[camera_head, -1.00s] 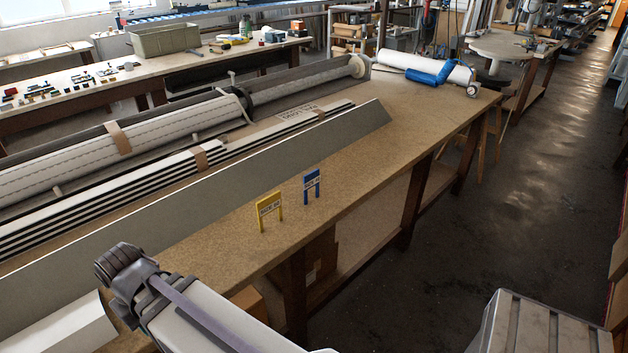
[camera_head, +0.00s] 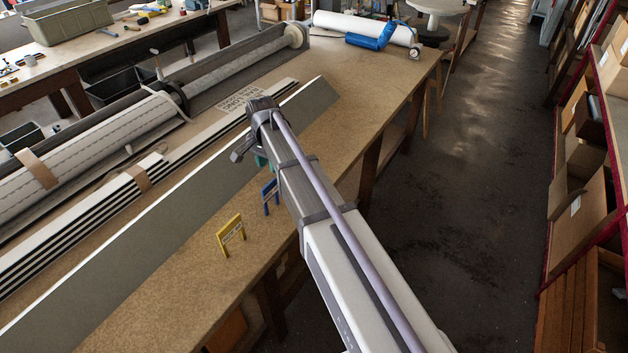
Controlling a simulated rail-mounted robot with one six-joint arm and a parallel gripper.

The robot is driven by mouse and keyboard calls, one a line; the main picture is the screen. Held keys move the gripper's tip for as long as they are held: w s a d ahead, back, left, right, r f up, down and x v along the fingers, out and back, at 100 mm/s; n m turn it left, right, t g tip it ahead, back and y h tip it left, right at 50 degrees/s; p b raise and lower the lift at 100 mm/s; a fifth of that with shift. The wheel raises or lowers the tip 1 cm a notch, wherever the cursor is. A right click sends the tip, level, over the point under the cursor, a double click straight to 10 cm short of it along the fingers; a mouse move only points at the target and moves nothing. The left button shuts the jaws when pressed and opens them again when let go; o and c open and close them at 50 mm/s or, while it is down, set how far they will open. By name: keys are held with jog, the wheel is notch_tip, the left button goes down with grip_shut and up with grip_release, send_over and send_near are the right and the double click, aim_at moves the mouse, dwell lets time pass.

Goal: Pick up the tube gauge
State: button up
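A yellow gauge (camera_head: 231,235), shaped like a small two-legged frame, stands upright on the workbench's front strip. A blue gauge (camera_head: 268,197) stands farther along the bench, partly hidden by my arm. A small green piece (camera_head: 262,161) shows beside my arm beyond the blue one; most of it is hidden. The labels are too small to read, so I cannot tell which is the tube gauge. My gripper (camera_head: 240,152) is above the bench, left of the green piece. Its fingers are too small and hidden to judge.
A long grey profile (camera_head: 150,245) stands on edge behind the gauges, along the workbench (camera_head: 170,305). Striped profiles (camera_head: 85,228) and long rollers lie behind it. The floor on the right is clear.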

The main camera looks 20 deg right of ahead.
aim_at(269, 184)
jog(key=shift+s+a+r+m, duration=0.1)
jog(key=shift+s+a+m, duration=0.2)
jog(key=shift+a, duration=0.3)
jog(key=shift+a+f+b, duration=0.1)
jog(key=shift+f+b, duration=0.2)
jog(key=shift+b, duration=0.05)
jog(key=f+b, duration=1)
jog(key=shift+w+d+f, duration=0.1)
jog(key=shift+d+f, duration=0.15)
jog(key=shift+f, duration=0.1)
jog(key=shift+r, duration=0.25)
grip_shut()
